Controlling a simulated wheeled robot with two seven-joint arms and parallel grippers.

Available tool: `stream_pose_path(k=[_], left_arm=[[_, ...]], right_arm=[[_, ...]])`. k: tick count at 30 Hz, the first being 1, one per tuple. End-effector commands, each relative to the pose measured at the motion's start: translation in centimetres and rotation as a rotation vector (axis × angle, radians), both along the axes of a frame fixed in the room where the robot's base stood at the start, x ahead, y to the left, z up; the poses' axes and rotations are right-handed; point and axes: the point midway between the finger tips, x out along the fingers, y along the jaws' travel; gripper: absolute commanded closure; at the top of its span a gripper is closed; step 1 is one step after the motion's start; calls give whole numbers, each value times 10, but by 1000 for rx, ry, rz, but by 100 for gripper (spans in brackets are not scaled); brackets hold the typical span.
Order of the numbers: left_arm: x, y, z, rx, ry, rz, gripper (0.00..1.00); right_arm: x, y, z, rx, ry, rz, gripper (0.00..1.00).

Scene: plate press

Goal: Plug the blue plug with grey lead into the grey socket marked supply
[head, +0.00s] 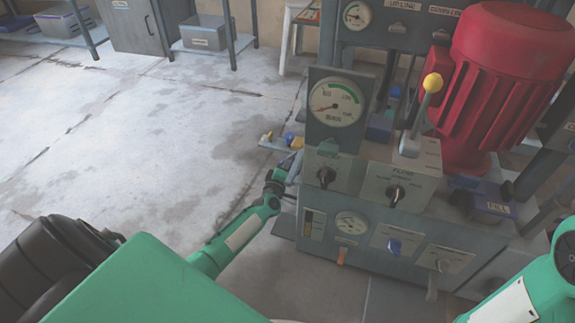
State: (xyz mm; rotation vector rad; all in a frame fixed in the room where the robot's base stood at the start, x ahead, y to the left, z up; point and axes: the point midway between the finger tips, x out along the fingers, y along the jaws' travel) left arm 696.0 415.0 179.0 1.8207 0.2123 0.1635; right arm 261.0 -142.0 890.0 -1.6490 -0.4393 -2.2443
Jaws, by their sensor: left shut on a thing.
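My left gripper (288,167) is at the left side of the press machine, low and close to its side wall. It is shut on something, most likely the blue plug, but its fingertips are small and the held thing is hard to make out. A small blue piece (289,138) shows just beyond the gripper, beside a yellow one on a narrow ledge (272,146). I cannot make out the grey lead or the grey socket marked supply. My right gripper is out of view; only part of my right arm shows at the lower right.
The machine's front panel (383,222) has gauges, dark knobs and small levers. Floor (130,130) to the left is clear. Shelves with grey bins (203,34) stand at the back.

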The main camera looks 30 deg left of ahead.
Motion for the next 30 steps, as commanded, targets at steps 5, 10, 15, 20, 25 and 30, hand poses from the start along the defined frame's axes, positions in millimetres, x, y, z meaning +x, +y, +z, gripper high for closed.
stream_pose_path(k=[5, 10, 15, 20, 25, 30], left_arm=[[0, -2, 1, -7, -2, -5, 100], [-1, 0, 1, -4, -1, -2, 100], [-1, 2, 1, -2, -1, 1, 100], [-1, 3, -2, -1, 0, 2, 100], [-1, 4, -2, 0, 0, 3, 100], [-1, 4, -2, 0, 0, 3, 100]], right_arm=[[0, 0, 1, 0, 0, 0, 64], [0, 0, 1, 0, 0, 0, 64], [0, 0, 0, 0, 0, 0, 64], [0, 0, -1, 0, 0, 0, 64], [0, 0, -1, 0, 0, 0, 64], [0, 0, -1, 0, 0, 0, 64]])
